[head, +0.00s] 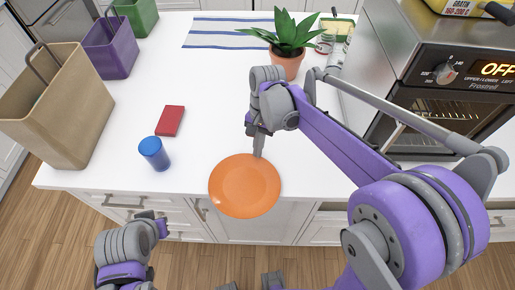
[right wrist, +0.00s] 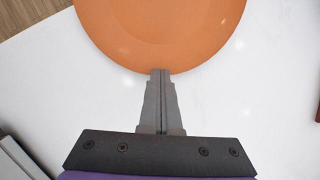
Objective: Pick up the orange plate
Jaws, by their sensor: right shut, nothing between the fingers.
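The orange plate (head: 245,188) lies at the front edge of the white counter, with its near part reaching out past the edge. My right gripper (head: 258,154) is at the plate's far rim, pointing down. In the right wrist view the gripper (right wrist: 160,73) is shut and empty, its fingertips just at the rim of the orange plate (right wrist: 160,30). I cannot tell if they touch it. My left gripper (head: 160,226) is low at the left, in front of the counter and away from the plate; its jaw opening is not clear.
A beige bag (head: 60,115) is farther left. A potted plant (head: 288,64) is behind my right gripper, and an oven (head: 440,80) stands right. The counter's middle is clear.

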